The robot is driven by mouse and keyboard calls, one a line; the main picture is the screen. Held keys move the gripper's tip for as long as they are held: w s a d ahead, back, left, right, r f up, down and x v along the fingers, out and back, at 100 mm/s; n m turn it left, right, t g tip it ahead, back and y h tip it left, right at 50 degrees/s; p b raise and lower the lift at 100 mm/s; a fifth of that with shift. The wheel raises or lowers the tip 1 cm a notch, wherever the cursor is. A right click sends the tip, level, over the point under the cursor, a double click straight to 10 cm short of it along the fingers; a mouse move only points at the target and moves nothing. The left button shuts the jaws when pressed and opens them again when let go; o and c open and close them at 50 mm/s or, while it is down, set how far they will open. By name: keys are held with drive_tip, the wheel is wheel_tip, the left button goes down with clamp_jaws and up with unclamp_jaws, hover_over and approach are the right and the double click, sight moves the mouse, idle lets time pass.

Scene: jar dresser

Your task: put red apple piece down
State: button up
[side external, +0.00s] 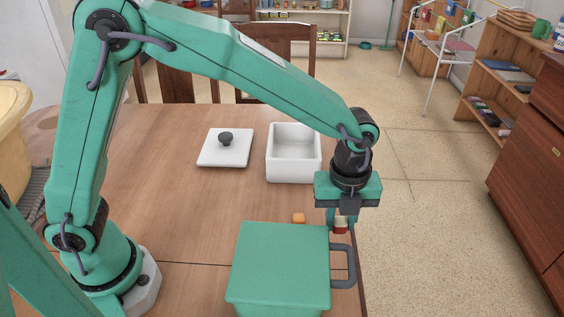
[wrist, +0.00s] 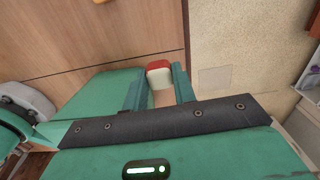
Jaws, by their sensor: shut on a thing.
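The red apple piece (side external: 340,228) is a small block with a red face and a pale side. It is between the fingertips of my gripper (side external: 341,221), near the table's right edge, just behind the green box's handle. My gripper points down and is shut on it. In the wrist view the piece (wrist: 159,76) shows at the tips of the two green fingers (wrist: 159,88). I cannot tell whether its underside touches the table.
A green box (side external: 280,262) with a grey handle (side external: 343,265) stands at the front. A small orange block (side external: 299,218) lies behind it. A white open container (side external: 293,172) and a white lid with a dark knob (side external: 225,150) sit farther back. The left-middle table (side external: 185,200) is clear.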

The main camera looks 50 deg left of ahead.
drive_tip(key=shift+w+a, duration=0.1)
drive_tip(key=w+a+n, duration=0.3)
drive_tip(key=w+a, duration=0.2)
drive_tip(key=a, duration=0.4)
drive_tip(key=w+a+n, duration=0.3)
drive_tip(key=w+a, duration=0.2)
drive_tip(key=a, duration=0.4)
drive_tip(key=w+a+n, duration=0.3)
drive_tip(key=w+a, duration=0.2)
drive_tip(key=a, duration=0.5)
drive_tip(key=shift+s+d+f, duration=0.1)
drive_tip(key=shift+d+f, duration=0.05)
drive_tip(key=shift+f, duration=1.3)
drive_tip(key=shift+s+d+f, duration=0.1)
drive_tip(key=shift+f, duration=1.35)
drive_tip(key=shift+f, duration=0.1)
drive_tip(key=shift+f, duration=1.75)
drive_tip(key=shift+f, duration=0.15)
drive_tip(key=o, duration=0.9)
drive_tip(key=shift+o, duration=0.2)
